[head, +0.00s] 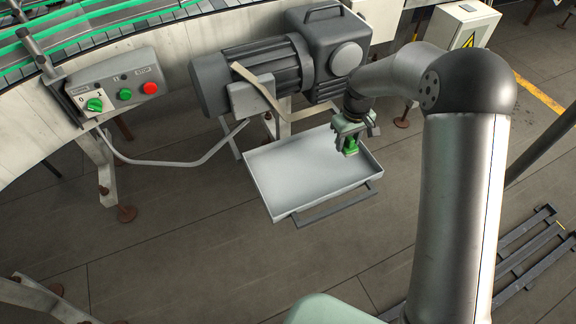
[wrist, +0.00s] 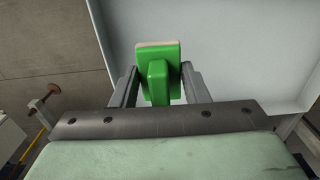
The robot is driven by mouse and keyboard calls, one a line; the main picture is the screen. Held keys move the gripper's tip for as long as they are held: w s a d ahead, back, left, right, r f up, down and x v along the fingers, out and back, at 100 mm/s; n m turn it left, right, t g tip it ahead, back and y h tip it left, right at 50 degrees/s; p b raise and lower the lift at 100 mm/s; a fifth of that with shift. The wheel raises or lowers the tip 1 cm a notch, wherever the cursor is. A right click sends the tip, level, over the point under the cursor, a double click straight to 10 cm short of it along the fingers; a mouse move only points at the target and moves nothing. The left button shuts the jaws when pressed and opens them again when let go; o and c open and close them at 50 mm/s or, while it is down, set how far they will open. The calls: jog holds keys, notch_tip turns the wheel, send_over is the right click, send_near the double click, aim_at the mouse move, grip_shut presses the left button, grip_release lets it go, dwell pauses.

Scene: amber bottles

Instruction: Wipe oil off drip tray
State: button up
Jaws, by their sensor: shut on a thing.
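The drip tray (head: 300,171) is a shallow light-grey rectangular tray with raised walls and a dark bar handle (head: 335,204) on its near side. It hangs below the motor, and its floor looks plain grey with no clear oil patch. My gripper (head: 350,143) is over the tray's right end. It is shut on a green scrubber (wrist: 158,75), with the fingers on both sides of its green grip. The scrubber's pale pad edge shows at the top in the wrist view. I cannot tell whether the pad touches the tray floor.
A grey motor and gearbox (head: 262,70) stand behind the tray, with a tan belt (head: 262,90) hanging in front. A control box (head: 118,88) with green and red buttons is at the left. A white warning box (head: 462,27) is at the back right.

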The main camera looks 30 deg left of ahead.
jog(key=shift+r+p, duration=0.55)
jog(key=shift+r, duration=0.65)
